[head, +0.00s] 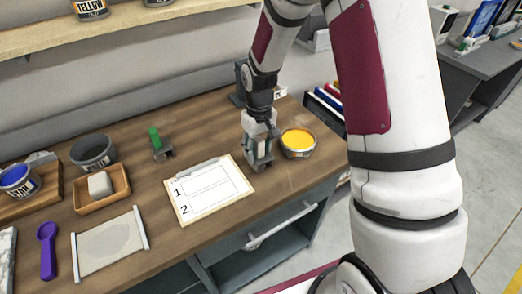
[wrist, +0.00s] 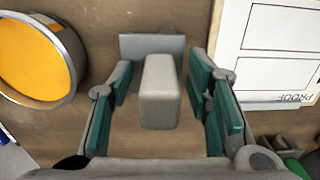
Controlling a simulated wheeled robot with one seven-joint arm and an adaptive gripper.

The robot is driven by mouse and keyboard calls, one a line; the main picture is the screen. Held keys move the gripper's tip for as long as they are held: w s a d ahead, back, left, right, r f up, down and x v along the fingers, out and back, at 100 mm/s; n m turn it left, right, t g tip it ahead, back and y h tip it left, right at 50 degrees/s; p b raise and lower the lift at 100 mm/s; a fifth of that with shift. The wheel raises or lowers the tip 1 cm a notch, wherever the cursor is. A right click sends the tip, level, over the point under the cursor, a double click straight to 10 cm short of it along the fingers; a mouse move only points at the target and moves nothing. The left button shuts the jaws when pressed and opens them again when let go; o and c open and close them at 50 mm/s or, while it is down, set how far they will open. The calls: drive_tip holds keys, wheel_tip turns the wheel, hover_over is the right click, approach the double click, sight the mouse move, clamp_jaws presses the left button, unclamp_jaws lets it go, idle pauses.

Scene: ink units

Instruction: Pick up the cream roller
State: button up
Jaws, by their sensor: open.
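The cream roller (wrist: 161,90) shows in the wrist view as an upright-looking cream block with rounded edges, in front of a grey plate-like part (wrist: 140,46). My gripper (wrist: 160,80) is open around it, with green pads on its left and right. A gap shows on each side, so the pads look apart from the roller. In the head view my gripper (head: 259,152) is low over the wooden table, between the clipboard and the yellow ink tin. There the roller is mostly hidden by the gripper.
A yellow ink tin (head: 298,142) stands close right of my gripper, and a clipboard sheet (head: 208,190) lies close left. A green roller (head: 155,138) stands farther left. A wooden tray (head: 83,205) holds a pale block. A purple spoon-like tool (head: 47,250) lies at the front left.

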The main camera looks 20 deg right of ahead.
sight(256, 144)
clamp_jaws()
drive_tip(key=shift+r, duration=0.1)
idle(0.3)
drive_tip(key=shift+w+r, duration=0.1)
drive_tip(key=shift+r, duration=0.45)
drive_tip(key=shift+r+b, duration=0.4)
drive_tip(key=shift+r, duration=0.55)
drive_tip(key=shift+s+a+r, duration=0.2)
drive_tip(key=shift+s+a, duration=0.3)
drive_tip(key=shift+a, duration=0.05)
drive_tip(key=s+a+r+b, duration=0.1)
drive_tip(key=s+a, duration=0.8)
drive_tip(key=a, duration=0.2)
drive_tip(key=shift+s+r+b, duration=0.2)
drive_tip(key=shift+s+b, duration=0.05)
drive_tip(key=shift+b, duration=0.05)
